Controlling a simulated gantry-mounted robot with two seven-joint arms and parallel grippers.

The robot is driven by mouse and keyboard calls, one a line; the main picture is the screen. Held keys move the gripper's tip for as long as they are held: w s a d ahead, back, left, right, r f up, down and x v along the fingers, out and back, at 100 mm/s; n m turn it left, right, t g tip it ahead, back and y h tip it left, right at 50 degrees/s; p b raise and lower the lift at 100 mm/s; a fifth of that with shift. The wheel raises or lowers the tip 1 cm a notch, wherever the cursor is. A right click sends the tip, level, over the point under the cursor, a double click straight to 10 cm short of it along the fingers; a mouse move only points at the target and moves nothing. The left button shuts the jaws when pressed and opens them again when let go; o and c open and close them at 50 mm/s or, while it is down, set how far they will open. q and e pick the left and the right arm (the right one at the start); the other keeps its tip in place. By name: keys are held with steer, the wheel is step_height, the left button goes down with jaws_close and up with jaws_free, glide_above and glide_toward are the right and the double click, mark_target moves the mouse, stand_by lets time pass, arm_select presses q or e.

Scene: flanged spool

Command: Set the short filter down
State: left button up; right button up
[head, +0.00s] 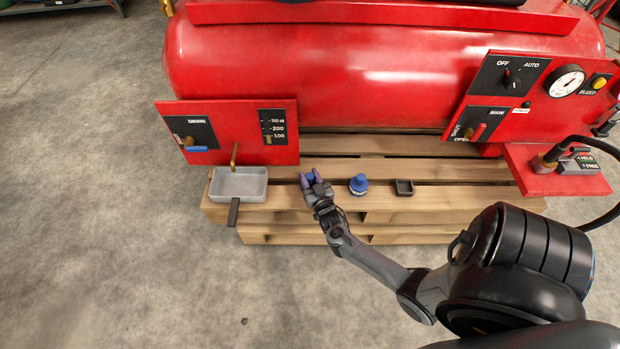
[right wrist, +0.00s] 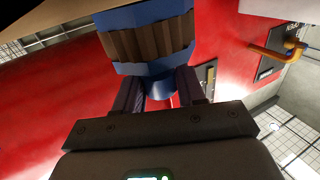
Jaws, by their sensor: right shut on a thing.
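My right gripper (head: 312,180) is over the pallet's front planks, with its purple fingers around a small blue filter (head: 311,175). In the right wrist view the right gripper (right wrist: 160,92) is shut on this filter (right wrist: 150,42), which has blue ends and a brown pleated band. I cannot tell whether it touches the wood or hangs just above it. A second blue piece (head: 358,184), with a wide base and a narrower top, stands on the pallet just to the right. My left gripper is not in view.
A grey pan (head: 254,189) with a dark handle sits left of the gripper under the brass drain spout.

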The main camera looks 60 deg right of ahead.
steer(key=shift+f, duration=0.15)
steer(key=o, duration=1.1)
steer(key=shift+c, duration=0.2)
